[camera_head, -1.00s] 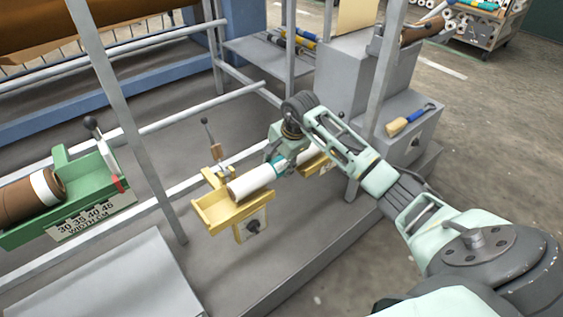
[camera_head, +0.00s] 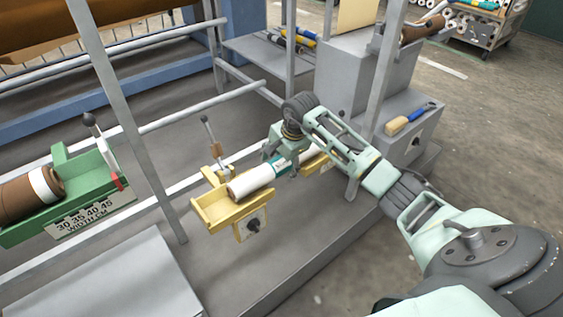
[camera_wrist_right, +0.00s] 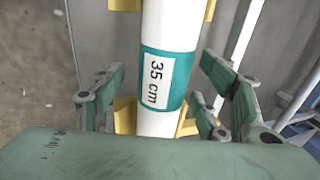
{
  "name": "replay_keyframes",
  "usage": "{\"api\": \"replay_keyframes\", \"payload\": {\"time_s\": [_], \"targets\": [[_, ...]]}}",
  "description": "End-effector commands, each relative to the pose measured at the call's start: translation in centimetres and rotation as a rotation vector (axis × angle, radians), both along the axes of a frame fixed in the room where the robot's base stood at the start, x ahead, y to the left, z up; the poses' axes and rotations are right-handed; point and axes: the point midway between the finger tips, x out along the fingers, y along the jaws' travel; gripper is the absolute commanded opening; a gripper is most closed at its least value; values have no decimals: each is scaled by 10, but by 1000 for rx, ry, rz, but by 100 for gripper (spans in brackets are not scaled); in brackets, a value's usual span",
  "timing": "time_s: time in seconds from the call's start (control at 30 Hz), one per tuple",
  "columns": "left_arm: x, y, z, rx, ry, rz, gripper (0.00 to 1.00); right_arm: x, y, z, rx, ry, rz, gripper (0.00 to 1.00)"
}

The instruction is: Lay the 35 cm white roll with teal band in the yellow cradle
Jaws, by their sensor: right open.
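The white roll (camera_head: 250,182) with a teal band lies along the yellow cradle (camera_head: 219,207), its near end over the cradle's left part. In the right wrist view the roll's teal band (camera_wrist_right: 178,82) carries a "35 cm" label and crosses yellow cradle parts (camera_wrist_right: 126,108). My right gripper (camera_head: 279,158) is at the band; in the wrist view its fingers (camera_wrist_right: 160,85) stand apart on either side of the roll, with gaps showing. It is open. Part of the roll's far end is hidden by my arm. My left gripper is not in view.
A green cradle (camera_head: 95,192) with a brown roll (camera_head: 25,200) stands at the left. Grey frame posts (camera_head: 128,120) and rails rise around the yellow cradle. A brush (camera_head: 405,121) lies on a grey step at the right. A cart with rolls (camera_head: 484,27) stands far back.

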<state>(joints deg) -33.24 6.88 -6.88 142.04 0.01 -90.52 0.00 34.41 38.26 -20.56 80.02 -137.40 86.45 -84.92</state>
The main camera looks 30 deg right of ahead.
Motion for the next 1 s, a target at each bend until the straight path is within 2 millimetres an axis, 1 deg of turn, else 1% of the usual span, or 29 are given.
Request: {"api": "replay_keyframes", "payload": {"time_s": [0.07, 0.17, 0.4, 0.5, 0.6, 0.7, 0.8, 1.0], "targets": [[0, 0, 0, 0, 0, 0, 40, -1, -1, 5, -2, -3, -1, 67], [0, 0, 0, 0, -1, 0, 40, -4, -2, 18, -3, -5, 1, 67], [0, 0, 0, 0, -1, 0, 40, -18, -4, 68, -5, -7, -1, 67], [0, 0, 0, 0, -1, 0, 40, -24, -4, 86, -4, -7, 0, 67], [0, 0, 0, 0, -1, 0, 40, -29, -3, 101, -3, -7, 1, 67], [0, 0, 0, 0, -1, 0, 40, -32, -4, 110, -2, -4, -2, 67], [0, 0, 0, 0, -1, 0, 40, -34, -3, 115, 0, -5, 0, 67], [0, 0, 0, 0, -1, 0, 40, -34, -3, 116, 0, -4, 0, 67]]}}
